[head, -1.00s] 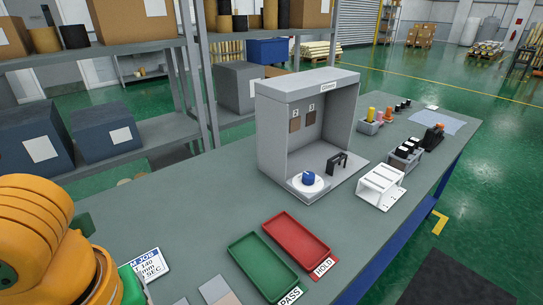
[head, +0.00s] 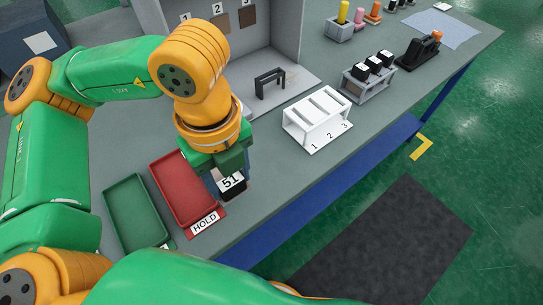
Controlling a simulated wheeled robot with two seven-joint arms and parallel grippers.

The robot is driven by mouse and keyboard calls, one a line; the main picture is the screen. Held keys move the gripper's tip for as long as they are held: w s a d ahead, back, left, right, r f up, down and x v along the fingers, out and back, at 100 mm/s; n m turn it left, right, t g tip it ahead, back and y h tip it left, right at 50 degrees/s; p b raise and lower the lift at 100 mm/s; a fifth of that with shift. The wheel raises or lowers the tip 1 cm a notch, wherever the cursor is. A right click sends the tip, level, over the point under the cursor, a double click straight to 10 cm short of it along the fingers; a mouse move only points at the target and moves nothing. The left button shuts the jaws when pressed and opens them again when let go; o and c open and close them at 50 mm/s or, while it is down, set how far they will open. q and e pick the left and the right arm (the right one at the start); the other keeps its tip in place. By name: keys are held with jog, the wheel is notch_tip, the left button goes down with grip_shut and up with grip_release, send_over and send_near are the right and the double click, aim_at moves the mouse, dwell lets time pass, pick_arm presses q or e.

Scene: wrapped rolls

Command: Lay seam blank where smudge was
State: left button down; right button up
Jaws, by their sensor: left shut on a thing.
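My left gripper (head: 232,166) points down over the bench, just right of the red HOLD tray. It is shut on a small dark piece (head: 235,195) with a white label reading 51. The fingers hide much of this piece, and I cannot tell whether it touches the bench. I cannot make out a smudge. My right gripper is not in view.
The red tray (head: 168,172) and green tray (head: 128,197) lie left of the gripper. A white rack numbered 1 to 3 (head: 309,128), a grey holder with black-topped items (head: 352,88) and a black device (head: 417,53) stand to the right. A black bracket (head: 268,82) stands in the booth.

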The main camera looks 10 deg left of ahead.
pick_arm(q)
jog(key=w, duration=0.2)
jog(key=p, duration=0.1)
jog(key=shift+w+d+f, duration=0.25)
jog(key=shift+w+f, duration=0.1)
jog(key=shift+w, duration=0.05)
jog(key=w+f, duration=0.2)
jog(key=w+d+f+p, duration=0.1)
jog(key=w+f, duration=0.3)
jog(key=shift+d+f, duration=0.25)
jog(key=shift+d, duration=0.15)
notch_tip(320, 180, down, 3)
jog(key=shift+r+p, duration=0.15)
jog(key=shift+p, duration=0.85)
jog(key=shift+a+f, duration=0.1)
jog(key=shift+f, duration=0.5)
jog(key=shift+c, duration=1.3)
grip_release()
jog(key=shift+b, duration=0.3)
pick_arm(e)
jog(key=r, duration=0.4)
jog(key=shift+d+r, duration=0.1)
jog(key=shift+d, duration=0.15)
